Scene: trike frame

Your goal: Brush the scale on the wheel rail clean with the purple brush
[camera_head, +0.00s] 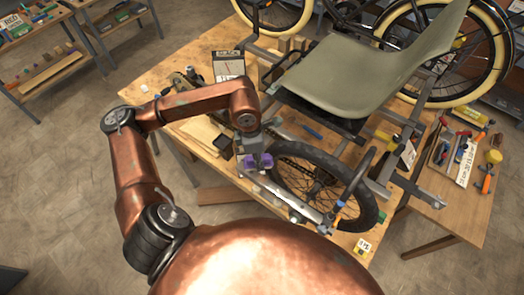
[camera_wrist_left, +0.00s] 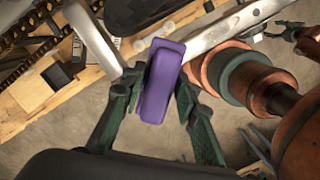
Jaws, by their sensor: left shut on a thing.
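My left gripper (camera_head: 257,163) is shut on the purple brush (camera_head: 266,160). In the left wrist view, the brush's purple block (camera_wrist_left: 162,85) sits between the two green fingers (camera_wrist_left: 155,100). It is over or beside the upper-left end of the pale metal wheel rail (camera_head: 285,192); I cannot tell whether the bristles touch it. The rail (camera_wrist_left: 215,32) runs to the upper right in the wrist view. Scale on it is too small to make out. A dark claw (camera_wrist_left: 300,35) near copper links at the wrist view's right may be my right gripper; its opening is unclear.
The black-tyred wheel (camera_head: 372,207) lies right beside the rail. The trike frame's olive seat (camera_head: 365,65) stands behind it on the wooden table (camera_head: 160,85). A side table (camera_head: 465,215) at right holds tools. Open floor (camera_head: 60,190) lies at left.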

